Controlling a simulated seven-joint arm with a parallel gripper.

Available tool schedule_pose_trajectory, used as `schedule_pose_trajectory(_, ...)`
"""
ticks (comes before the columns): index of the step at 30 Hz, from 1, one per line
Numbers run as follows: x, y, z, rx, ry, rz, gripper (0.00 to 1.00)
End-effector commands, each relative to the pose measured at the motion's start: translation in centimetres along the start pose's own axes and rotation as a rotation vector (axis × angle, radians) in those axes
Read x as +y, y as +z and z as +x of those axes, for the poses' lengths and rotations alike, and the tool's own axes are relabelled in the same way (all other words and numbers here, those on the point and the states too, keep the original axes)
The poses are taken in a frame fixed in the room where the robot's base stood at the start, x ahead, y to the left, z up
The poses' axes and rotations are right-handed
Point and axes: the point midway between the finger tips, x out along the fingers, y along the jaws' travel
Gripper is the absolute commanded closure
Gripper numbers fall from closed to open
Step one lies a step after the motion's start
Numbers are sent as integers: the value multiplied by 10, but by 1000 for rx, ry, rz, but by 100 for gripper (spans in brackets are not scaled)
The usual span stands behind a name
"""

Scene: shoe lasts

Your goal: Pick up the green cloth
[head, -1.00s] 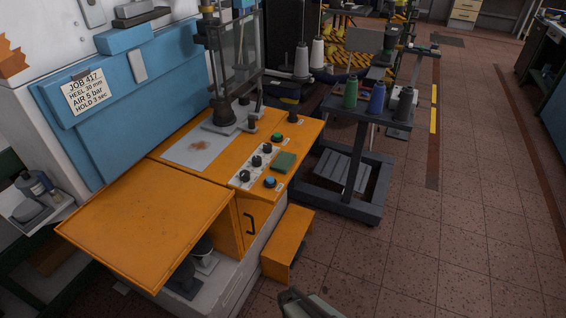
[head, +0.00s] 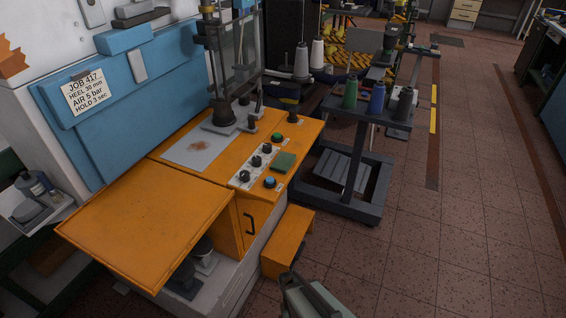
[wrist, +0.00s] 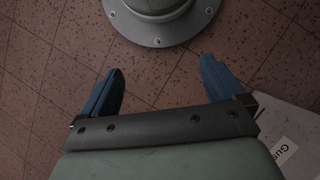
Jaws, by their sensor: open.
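The green cloth (head: 284,162) is a small, flat, dark green square. It lies on the orange machine top, beside the control panel with its knobs, in the head view. My gripper (wrist: 163,66) shows in the wrist view with its two blue fingers wide apart and nothing between them, above the tiled floor. In the head view only part of my arm shows at the bottom edge, well below and apart from the cloth. The cloth is not in the wrist view.
The orange machine top (head: 140,225) holds a grey plate (head: 198,148), knobs, a green button (head: 277,137) and a blue button (head: 270,182) near the cloth. An orange step (head: 287,240) stands in front. A dark trolley (head: 345,185) with thread spools stands right. Floor at right is clear.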

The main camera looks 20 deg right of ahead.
Motion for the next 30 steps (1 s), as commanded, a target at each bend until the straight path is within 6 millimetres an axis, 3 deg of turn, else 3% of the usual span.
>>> schedule_pose_trajectory(1,6,-20,-12,27,-3,31,4)
schedule_pose_trajectory(3,14,-39,-29,60,-5,76,4)
schedule_pose_trajectory(15,84,-136,-139,244,-16,339,4)
schedule_pose_trajectory(24,158,-184,-234,377,-26,549,4)
schedule_pose_trajectory(30,215,-202,-302,466,-34,691,4)
